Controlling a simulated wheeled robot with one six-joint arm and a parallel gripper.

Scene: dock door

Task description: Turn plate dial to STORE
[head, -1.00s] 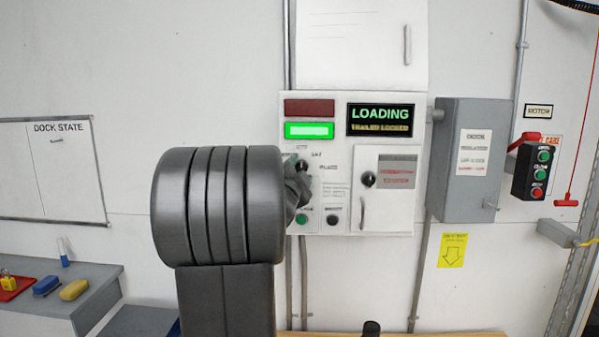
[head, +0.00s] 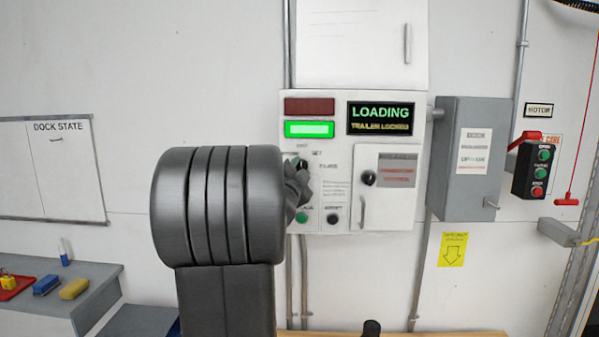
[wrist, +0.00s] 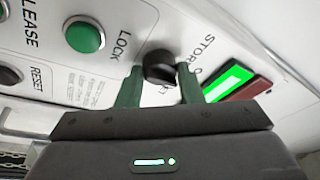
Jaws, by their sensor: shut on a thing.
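The plate dial is a black round knob (wrist: 160,66) on the white control panel, seen in the wrist view between the words LOCK and STORE. My gripper (wrist: 160,78) is shut on it, with one green finger on each side. Part of the dial's face and its pointer are hidden, so I cannot tell its exact setting. In the head view my gripper (head: 297,182) is at the panel, and my own arm covers much of it.
A lit screen (head: 380,119) reads LOADING, TRAILER LOCKED. A green light (head: 309,129) is on below a dark red one (head: 309,107).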

